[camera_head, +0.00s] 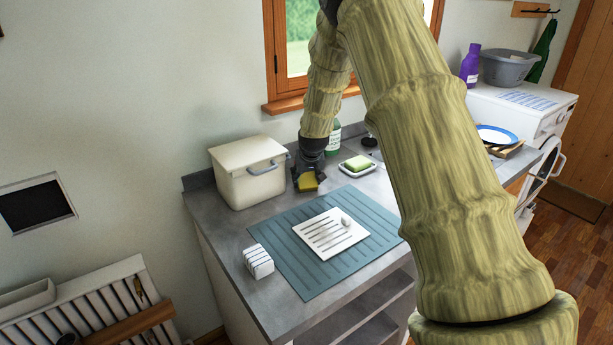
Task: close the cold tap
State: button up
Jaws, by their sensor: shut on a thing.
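No cold tap can be made out in the head view; the sink area behind my arm is largely hidden. A small dark fitting (369,141) shows beside the arm at the back of the counter, but I cannot tell what it is. My gripper (307,183) points down over the back of the counter, right of the cream bin. It is shut on a yellow sponge-like block (308,182), close to the counter top.
A cream lidded box (249,172) stands left of my gripper. A blue-grey mat (285,262) holds a white striped tile (318,246). A white slotted block (258,261) stands in front.

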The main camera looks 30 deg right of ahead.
jog(key=shift+a, duration=0.1)
jog(key=o, duration=0.6)
jog(key=shift+f, duration=0.1)
